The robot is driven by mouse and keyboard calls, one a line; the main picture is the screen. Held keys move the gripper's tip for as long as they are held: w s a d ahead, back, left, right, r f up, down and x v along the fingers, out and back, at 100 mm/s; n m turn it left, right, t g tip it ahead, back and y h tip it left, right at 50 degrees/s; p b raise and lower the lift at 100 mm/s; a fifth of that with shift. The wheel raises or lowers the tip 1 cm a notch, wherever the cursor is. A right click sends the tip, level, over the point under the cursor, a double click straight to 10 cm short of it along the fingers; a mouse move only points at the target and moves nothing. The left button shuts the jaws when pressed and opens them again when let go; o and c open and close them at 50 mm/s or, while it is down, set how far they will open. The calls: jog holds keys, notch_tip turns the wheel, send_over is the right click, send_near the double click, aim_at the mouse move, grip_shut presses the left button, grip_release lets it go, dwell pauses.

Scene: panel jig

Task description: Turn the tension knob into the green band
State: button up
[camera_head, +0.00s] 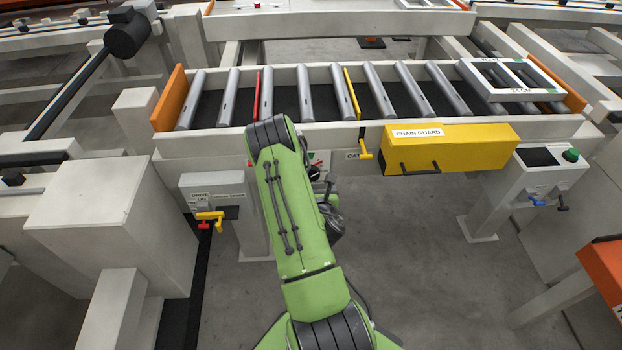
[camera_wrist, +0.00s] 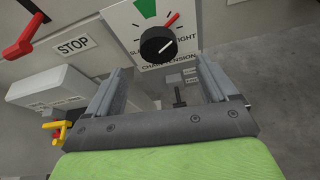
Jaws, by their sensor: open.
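The black tension knob (camera_wrist: 157,43) sits on a white dial plate marked SLACK, TIGHT and CHAIN TENSION in the wrist view. A green band (camera_wrist: 145,8) shows at the top of the dial, cut by the frame edge.
A red handle (camera_wrist: 22,38) and a STOP label (camera_wrist: 73,46) are left of the dial. In the head view, a yellow chain guard (camera_head: 450,148) is right of my arm, with a yellow lever (camera_head: 365,150) beside it. A roller conveyor (camera_head: 330,95) runs behind.

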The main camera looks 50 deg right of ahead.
aim_at(310, 175)
jog(key=p+x, duration=0.5)
jog(key=x, duration=0.3)
jog(key=shift+w+f+p, duration=0.1)
jog(key=shift+w+p, duration=0.15)
jog(key=shift+p, duration=0.05)
jog(key=c, duration=1)
jog(key=shift+b, duration=0.3)
jog(key=shift+c, duration=0.2)
jog(key=shift+f+n+g+b, duration=0.1)
jog(key=shift+n+g+b, duration=0.25)
jog(key=shift+n, duration=0.25)
jog(key=shift+n+g+h, duration=0.25)
jog(key=shift+n+h, duration=0.25)
jog(key=shift+n, duration=0.1)
jog(key=shift+n+g+h+p, duration=0.5)
jog(key=shift+n+h+p, duration=0.1)
jog(key=shift+n, duration=0.6)
jog(key=n+g+h, duration=0.1)
jog(key=n, duration=0.1)
jog(key=shift+n+h, duration=0.4)
